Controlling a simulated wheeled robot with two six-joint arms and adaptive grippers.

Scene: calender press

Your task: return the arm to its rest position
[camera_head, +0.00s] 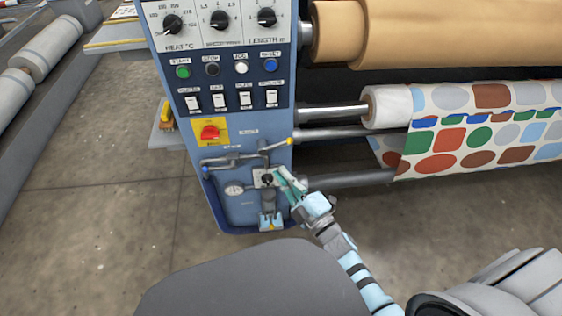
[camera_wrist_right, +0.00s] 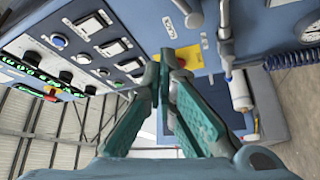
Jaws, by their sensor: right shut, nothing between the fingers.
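My right arm comes in from the lower right in the head view. Its right gripper (camera_head: 281,179) is in front of the lower part of the blue control cabinet (camera_head: 228,150), near a small dark fitting (camera_head: 267,180). I cannot tell whether it touches the fitting. In the right wrist view the teal fingers of the right gripper (camera_wrist_right: 166,68) meet at their tips, with nothing between them. My left gripper is in neither view.
The cabinet carries dials, push buttons, rocker switches (camera_head: 218,100), a red rotary switch (camera_head: 210,132), a lever (camera_head: 262,150) and a gauge (camera_head: 234,190). Rollers with patterned fabric (camera_head: 480,130) are at the right. The concrete floor (camera_head: 110,190) at left is clear.

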